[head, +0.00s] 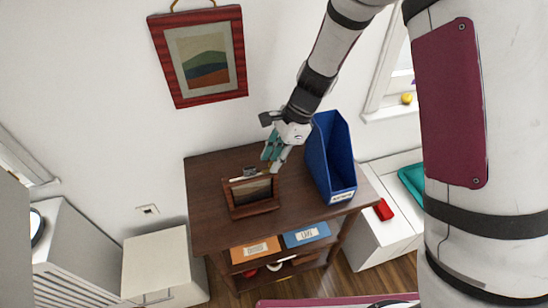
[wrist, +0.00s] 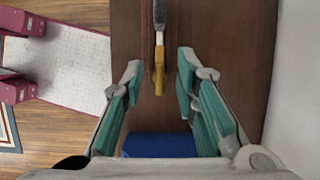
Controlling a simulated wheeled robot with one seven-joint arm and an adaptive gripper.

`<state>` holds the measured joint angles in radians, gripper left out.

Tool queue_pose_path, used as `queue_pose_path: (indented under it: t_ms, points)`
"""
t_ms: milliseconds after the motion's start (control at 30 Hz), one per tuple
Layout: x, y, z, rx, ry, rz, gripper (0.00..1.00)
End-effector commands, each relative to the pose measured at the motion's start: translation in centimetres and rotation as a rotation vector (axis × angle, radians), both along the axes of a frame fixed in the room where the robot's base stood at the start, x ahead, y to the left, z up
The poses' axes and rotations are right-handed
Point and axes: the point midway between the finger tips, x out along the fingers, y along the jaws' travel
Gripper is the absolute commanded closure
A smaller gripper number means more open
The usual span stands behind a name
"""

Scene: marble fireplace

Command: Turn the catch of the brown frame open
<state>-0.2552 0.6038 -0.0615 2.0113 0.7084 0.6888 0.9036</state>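The brown frame (head: 249,209) stands on top of the dark wooden shelf unit (head: 207,187), leaning back, with a dim picture in it. A small grey part (head: 250,172) shows behind its top edge. My gripper (head: 272,158) is above and just behind the frame's right upper corner. In the wrist view my gripper (wrist: 158,82) is open with its teal-padded fingers spread. A slim yellow-ended piece (wrist: 159,75) with a grey-white stem lies in line with the gap between them, touching neither finger. I cannot tell whether it is the catch.
A blue magazine file (head: 330,155) stands close to the right of my gripper; its edge shows low in the wrist view (wrist: 160,145). A red-framed picture (head: 204,58) hangs on the wall. Bare shelf top lies left of the brown frame. A red block (head: 383,209) sits further right.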

Motion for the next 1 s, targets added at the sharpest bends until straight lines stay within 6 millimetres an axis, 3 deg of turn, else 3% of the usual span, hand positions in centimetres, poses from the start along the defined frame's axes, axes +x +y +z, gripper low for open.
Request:
queue_pose_path:
  t_ms: [300,333,433,467,1000]
  points:
    - [-0.03,0.11,-0.29,0.000,0.000,0.000,0.72]
    - [-0.04,0.11,-0.29,0.000,0.000,0.000,0.75]
    - [-0.03,0.11,-0.28,0.000,0.000,0.000,0.97]
    - [-0.04,0.11,-0.28,0.000,0.000,0.000,1.00]
    - [0.06,0.10,-0.32,0.000,0.000,0.083,1.00]
